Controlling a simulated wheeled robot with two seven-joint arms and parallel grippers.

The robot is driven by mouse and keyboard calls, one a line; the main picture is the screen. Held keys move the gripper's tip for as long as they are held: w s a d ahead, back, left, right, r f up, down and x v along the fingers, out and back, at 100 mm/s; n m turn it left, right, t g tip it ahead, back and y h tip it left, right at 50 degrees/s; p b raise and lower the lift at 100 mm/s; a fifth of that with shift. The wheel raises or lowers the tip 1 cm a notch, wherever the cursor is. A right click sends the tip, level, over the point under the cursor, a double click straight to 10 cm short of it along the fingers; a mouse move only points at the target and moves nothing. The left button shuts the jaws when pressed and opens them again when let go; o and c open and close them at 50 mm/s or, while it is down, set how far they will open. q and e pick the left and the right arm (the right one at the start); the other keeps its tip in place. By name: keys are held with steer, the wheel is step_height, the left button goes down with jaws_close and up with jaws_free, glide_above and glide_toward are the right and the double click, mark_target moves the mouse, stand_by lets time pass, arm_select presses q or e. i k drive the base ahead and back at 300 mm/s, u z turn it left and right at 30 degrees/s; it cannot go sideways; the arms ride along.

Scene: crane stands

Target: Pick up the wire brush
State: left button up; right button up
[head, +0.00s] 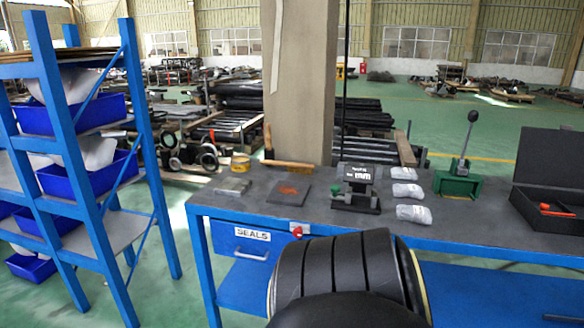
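A thin tan wooden piece (288,163) lies along the back edge of the grey worktop, in front of the pillar. It may be the wire brush, but its bristles cannot be made out at this size. Nothing else in the head view is clearly a wire brush. Neither of my grippers shows in the head view.
The blue workbench (465,225) carries a yellow tin (241,162), flat plates, a black device (357,188), several clear bags (413,213), a green lever press (457,184) and an open black case (536,216). A blue rack (62,150) with bins stands left. A pillar (300,80) rises behind.

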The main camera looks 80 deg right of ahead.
mark_target(298, 168)
steer(key=z, duration=2)
